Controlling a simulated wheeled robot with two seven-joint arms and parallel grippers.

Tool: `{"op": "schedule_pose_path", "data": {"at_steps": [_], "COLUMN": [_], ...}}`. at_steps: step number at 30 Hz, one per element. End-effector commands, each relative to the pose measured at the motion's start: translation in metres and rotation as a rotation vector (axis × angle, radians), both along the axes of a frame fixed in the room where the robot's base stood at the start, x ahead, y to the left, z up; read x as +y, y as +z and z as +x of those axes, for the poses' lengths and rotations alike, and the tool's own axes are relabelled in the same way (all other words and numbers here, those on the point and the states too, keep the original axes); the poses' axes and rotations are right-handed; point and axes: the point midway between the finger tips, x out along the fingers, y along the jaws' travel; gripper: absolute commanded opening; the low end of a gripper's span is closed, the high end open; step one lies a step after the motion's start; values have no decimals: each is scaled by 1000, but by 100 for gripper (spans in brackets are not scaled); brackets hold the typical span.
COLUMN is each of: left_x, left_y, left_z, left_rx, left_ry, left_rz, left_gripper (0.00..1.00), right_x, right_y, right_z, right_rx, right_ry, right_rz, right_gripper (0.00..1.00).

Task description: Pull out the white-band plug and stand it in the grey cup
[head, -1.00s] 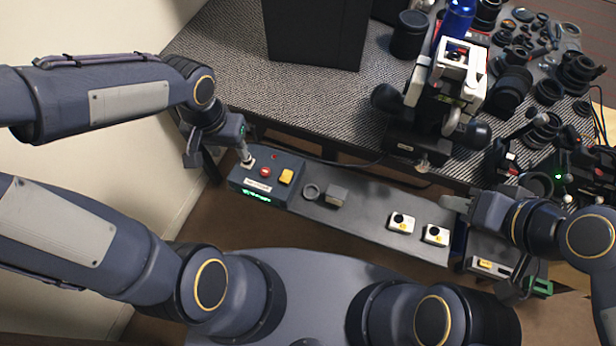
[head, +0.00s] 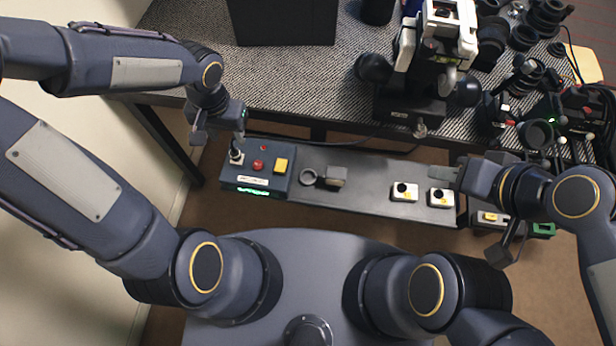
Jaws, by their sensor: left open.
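A small upright plug (head: 237,157) with a pale band stands in the left end of the dark control box (head: 228,183). My left gripper (head: 239,137) is open, pointing down with its fingertips just over the plug. I cannot tell whether the fingers are around the plug or above it. The grey cup (head: 309,178) appears as a round ring on the bench strip, right of the box, its inside partly dark.
A grey block (head: 335,177) sits beside the cup. A red button (head: 258,165) and a yellow button (head: 281,166) are close to the plug. White modules (head: 404,192) lie further right. A microscope-like device (head: 425,80) and lens parts crowd the table behind.

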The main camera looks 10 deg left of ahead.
Motion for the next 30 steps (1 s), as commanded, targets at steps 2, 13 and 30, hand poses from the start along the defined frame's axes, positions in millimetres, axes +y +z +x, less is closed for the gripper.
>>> {"op": "schedule_pose_path", "data": {"at_steps": [2,13,30], "left_x": [0,0,0], "left_y": [-13,-67,-81], "left_z": [0,0,0], "left_rx": [1,0,0], "left_ry": [0,-1,0], "left_rz": [0,0,0], "left_gripper": [46,46,46], "right_x": [0,0,0], "right_y": [-11,-58,-71], "right_z": [0,0,0], "right_rx": [0,0,0], "right_ry": [0,0,0], "right_rz": [0,0,0], "right_gripper": [36,36,36]}}
